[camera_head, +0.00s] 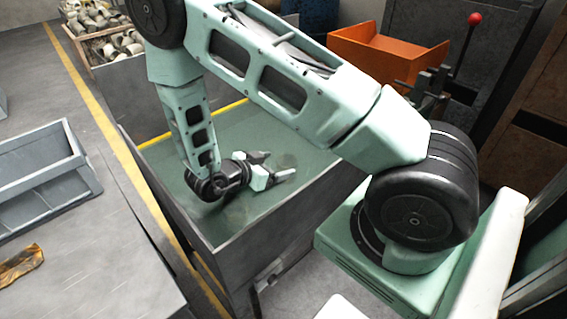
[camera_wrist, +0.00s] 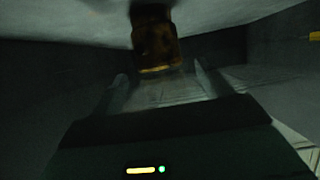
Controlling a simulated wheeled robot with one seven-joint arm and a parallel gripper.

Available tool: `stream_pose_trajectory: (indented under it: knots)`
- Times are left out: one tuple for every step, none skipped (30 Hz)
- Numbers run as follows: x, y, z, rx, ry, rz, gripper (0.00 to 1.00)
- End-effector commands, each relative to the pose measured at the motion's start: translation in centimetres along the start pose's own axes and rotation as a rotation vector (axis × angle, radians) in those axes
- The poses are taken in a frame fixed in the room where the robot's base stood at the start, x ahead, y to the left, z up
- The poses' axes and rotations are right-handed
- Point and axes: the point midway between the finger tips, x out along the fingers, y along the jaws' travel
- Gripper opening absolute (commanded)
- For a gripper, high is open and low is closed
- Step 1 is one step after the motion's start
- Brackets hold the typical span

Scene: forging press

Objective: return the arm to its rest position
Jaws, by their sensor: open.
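My arm reaches from the right down into an open grey tank (camera_head: 305,205) of green liquid. In the head view my gripper (camera_head: 287,174) is low in the tank, at or under the liquid surface; I cannot tell which. In the wrist view my gripper (camera_wrist: 163,88) has its two fingers apart. A dark brown cylindrical piece (camera_wrist: 155,42) with a faint orange lower edge shows just beyond the fingertips. It seems apart from the fingers. The wrist picture is dark and blurred, and the piece is not clear in the head view.
The tank's walls surround my gripper. A grey table (camera_head: 85,265) with a grey tray (camera_head: 40,178) and a brown glove-like item (camera_head: 22,264) stands at left. Crates of metal parts (camera_head: 112,42) are at the back left. An orange bin (camera_head: 385,52) and a red-knobbed lever (camera_head: 475,19) are behind my arm.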

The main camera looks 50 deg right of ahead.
Motion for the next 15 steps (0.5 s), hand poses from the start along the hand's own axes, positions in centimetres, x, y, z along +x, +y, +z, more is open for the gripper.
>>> stream_pose_trajectory:
  knots:
    - [-0.38, -0.02, -0.01, 0.001, 0.0, -0.001, 0.78]
    - [-0.52, -0.01, -0.01, 0.001, 0.0, 0.0, 0.78]
    - [-0.64, 0.0, -0.01, 0.001, -0.001, 0.0, 0.78]
    - [-0.69, 0.01, -0.01, 0.001, -0.001, 0.001, 0.78]
    - [-0.72, 0.01, -0.01, 0.001, -0.001, 0.001, 0.78]
    - [-0.72, 0.02, -0.01, 0.001, -0.001, 0.001, 0.78]
    - [-0.72, 0.02, -0.01, 0.001, -0.001, 0.001, 0.78]
    - [-0.71, 0.02, -0.01, 0.001, 0.0, 0.001, 0.78]
    - [-0.7, 0.02, -0.01, 0.001, 0.0, 0.001, 0.78]
    - [-0.7, 0.02, -0.01, 0.001, 0.0, 0.001, 0.78]
    - [-0.69, 0.02, -0.01, 0.0, 0.0, 0.001, 0.78]
    - [-0.69, 0.02, -0.01, 0.001, 0.0, 0.001, 0.78]
    - [-0.69, 0.02, -0.01, 0.0, 0.0, 0.001, 0.78]
    - [-0.68, 0.02, -0.01, 0.0, 0.0, 0.001, 0.78]
    - [-0.68, 0.03, -0.01, 0.0, 0.0, 0.001, 0.78]
